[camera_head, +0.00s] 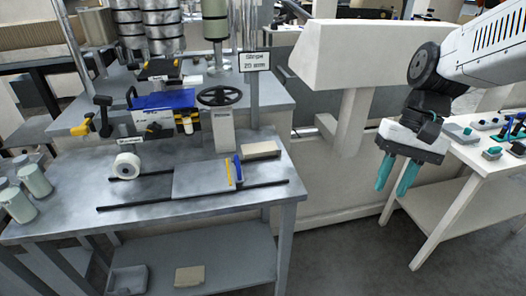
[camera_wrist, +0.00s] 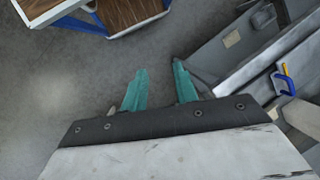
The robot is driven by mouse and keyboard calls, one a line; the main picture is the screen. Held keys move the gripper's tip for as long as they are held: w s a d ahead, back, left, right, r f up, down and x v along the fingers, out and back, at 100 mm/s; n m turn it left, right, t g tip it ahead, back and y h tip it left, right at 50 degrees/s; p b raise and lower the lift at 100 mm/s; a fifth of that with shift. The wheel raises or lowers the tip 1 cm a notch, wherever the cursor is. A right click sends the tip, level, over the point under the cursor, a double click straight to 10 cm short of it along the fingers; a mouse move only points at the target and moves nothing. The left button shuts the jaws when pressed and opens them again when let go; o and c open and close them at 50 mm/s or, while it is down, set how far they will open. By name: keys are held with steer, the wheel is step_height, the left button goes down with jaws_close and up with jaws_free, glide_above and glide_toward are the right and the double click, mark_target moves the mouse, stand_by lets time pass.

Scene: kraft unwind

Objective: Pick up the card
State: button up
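My gripper (camera_head: 392,190) hangs in the air at the right, between the grey workbench and the white table. Its two teal fingers are apart with nothing between them, as the wrist view (camera_wrist: 159,68) also shows. Two tan, flat pieces could be the card; I cannot tell which. One tan piece (camera_head: 261,150) lies on the workbench top near its right back. The other tan piece (camera_head: 189,276) lies on the workbench's lower shelf; a small tan patch (camera_wrist: 231,39) shows in the wrist view. My gripper is well away from both.
The grey workbench (camera_head: 255,185) holds a grey plate with a blue and yellow tool (camera_head: 238,170), dark rails, and a white tape roll (camera_head: 127,165). A grey bin (camera_head: 128,279) sits on the shelf. A white table (camera_head: 470,150) with small parts stands right. Open floor lies below my gripper.

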steer(key=w+a+f+m+g+y, duration=0.1)
steer(key=w+a+f, duration=0.15)
steer(key=w, duration=0.25)
steer(key=w+a+f+m+g+y, duration=0.1)
steer(key=w+a+f+m, duration=0.15)
steer(key=w, duration=0.35)
steer(key=m+y, duration=0.9)
glide_toward(260, 147)
steer(key=s+d+r, duration=0.1)
steer(key=s+d, duration=0.3)
steer(key=s, duration=0.1)
steer(key=shift+t, duration=0.4)
steer(key=x, duration=0.7)
steer(key=shift+s+a+r, duration=0.2)
steer(key=shift+a+r, duration=0.05)
jaws_close()
